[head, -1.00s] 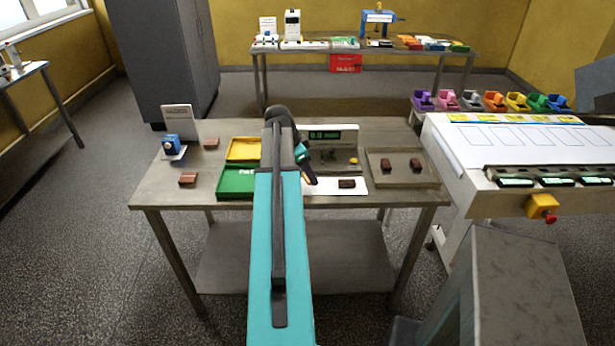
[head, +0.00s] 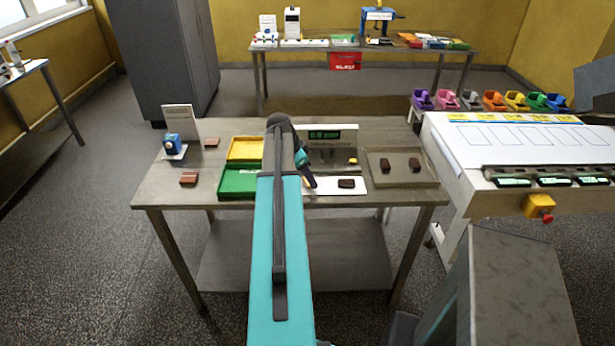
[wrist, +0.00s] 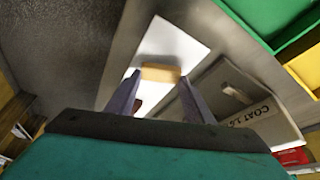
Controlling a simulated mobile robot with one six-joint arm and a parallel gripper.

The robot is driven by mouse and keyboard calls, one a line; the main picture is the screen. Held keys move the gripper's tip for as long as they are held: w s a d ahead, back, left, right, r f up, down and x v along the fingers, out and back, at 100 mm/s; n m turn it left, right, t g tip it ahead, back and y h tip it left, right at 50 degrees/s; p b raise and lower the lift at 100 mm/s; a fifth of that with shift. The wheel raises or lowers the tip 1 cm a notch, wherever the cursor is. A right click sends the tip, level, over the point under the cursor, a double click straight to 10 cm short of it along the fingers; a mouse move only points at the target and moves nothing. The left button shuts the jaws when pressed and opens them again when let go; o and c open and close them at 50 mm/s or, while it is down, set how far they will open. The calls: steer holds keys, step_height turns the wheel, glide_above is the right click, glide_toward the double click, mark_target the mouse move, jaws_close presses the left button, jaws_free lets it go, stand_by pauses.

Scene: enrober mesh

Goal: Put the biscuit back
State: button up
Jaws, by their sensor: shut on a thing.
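My gripper (head: 309,180) is at the front of the table, over the left part of a white sheet (head: 327,188). In the wrist view my gripper (wrist: 155,95) is shut on a tan biscuit (wrist: 161,73), held between the fingertips above the white sheet (wrist: 175,45). I cannot tell how far above it is. The held biscuit is not clear in the head view. A dark brown biscuit (head: 346,183) lies on the sheet, right of my gripper. Two more dark biscuits (head: 385,165) lie on a grey tray (head: 400,181) at the right.
A device with a lit green display (head: 325,135) stands behind the sheet. Green (head: 238,194) and yellow (head: 245,140) trays lie left of my arm. Brown blocks (head: 188,178) and a small blue device (head: 173,147) are farther left. A white-topped machine (head: 530,165) stands at the right.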

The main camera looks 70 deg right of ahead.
steer(key=shift+f, duration=0.4)
steer(key=shift+f, duration=0.15)
steer(key=o, duration=0.8)
steer(key=shift+r, duration=0.3)
steer(key=shift+b+v, duration=1.5)
steer(key=shift+v, duration=4.4)
steer(key=shift+w, duration=0.15)
